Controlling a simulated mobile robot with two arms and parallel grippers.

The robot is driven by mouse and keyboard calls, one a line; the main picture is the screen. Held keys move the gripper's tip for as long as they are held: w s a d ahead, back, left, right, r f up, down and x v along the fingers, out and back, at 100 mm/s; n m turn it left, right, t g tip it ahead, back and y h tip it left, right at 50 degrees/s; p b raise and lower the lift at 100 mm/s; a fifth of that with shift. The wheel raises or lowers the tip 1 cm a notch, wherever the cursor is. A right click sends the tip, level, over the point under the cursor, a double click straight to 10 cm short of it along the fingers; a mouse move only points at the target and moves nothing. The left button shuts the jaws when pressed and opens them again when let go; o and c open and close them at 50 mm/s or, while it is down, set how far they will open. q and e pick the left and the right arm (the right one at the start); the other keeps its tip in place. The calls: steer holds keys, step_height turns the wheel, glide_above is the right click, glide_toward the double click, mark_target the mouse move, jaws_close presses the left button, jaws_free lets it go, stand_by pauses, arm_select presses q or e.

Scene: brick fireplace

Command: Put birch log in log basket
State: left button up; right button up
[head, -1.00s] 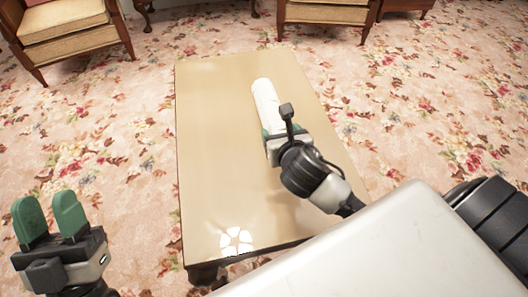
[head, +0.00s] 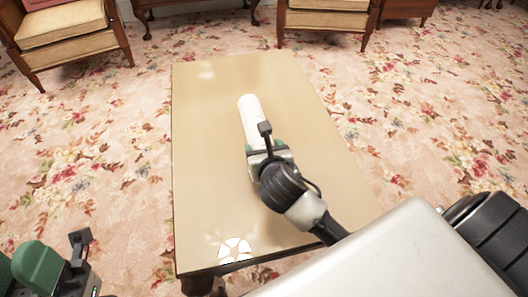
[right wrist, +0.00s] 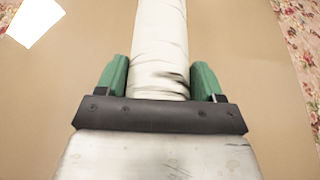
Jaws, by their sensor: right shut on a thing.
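The birch log (head: 250,115) is a pale white cylinder with dark bark marks, over the middle of the table. My right gripper (head: 265,147) is shut on its near end, and the log points away from me. In the right wrist view the log (right wrist: 160,45) sits between the two green fingers (right wrist: 160,80). I cannot tell whether the log touches the tabletop. My left gripper (head: 20,262) is open and empty at the lower left, partly cut off by the picture edge. No log basket shows in these frames.
The long tan table (head: 205,150) is otherwise bare, with a bright white patch (head: 235,249) near its front edge. Floral carpet (head: 95,170) lies around it. Armchairs (head: 68,35) and other wooden furniture stand at the back.

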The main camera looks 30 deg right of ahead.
steer(key=o, duration=0.9)
steer(key=shift+c, duration=0.2)
steer(key=o, duration=0.3)
